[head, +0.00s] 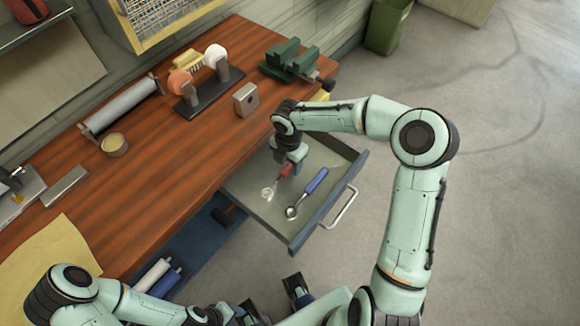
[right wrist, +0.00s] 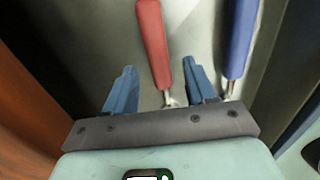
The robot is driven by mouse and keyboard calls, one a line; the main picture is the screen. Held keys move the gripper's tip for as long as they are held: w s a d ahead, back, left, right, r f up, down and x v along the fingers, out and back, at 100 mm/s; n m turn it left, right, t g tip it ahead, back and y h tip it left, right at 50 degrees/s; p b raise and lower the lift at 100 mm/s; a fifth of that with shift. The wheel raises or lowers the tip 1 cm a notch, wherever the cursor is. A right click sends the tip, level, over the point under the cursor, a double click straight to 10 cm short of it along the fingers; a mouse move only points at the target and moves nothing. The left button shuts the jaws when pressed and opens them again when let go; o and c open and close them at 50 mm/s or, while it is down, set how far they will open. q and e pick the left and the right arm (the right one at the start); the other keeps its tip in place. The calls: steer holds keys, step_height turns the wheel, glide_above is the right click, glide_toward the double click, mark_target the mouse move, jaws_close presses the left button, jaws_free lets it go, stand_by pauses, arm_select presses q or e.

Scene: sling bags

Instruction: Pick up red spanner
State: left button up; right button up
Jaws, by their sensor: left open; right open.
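The red spanner (head: 286,170) lies in the open drawer, its metal end (head: 268,191) pointing toward the front left in the head view. Its red handle (right wrist: 152,45) also shows in the right wrist view, running up past my fingers. My right gripper (head: 295,157) is over the drawer at the handle and hides part of it. In the right wrist view my right gripper (right wrist: 161,80) is open, with the spanner between its fingers; contact cannot be told. My left gripper (head: 271,301) is open and apart from the drawer, low in the head view.
A blue-handled tool (head: 307,193) lies beside the red spanner, close to one right finger in the right wrist view (right wrist: 238,42). The drawer (head: 255,212) has raised walls and a front handle (head: 341,207). The workbench (head: 170,170) carries a green vise (head: 292,62) and a grinder (head: 202,92).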

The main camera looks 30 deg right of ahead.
mark_target(289, 167)
step_height(289, 167, down, 2)
arm_select(q)
steer(key=shift+f, duration=0.15)
arm_select(e)
steer(key=shift+c, duration=0.3)
jaws_close()
steer(key=shift+r, duration=0.1)
arm_select(q)
steer(key=shift+w+r+p, duration=0.3)
steer(key=shift+r+p, duration=0.4)
steer(key=shift+r, duration=0.1)
steer(key=shift+w+r+p, duration=0.3)
steer(key=shift+r+p, duration=0.4)
steer(key=shift+r, duration=0.1)
arm_select(e)
step_height(289, 167, up, 20)
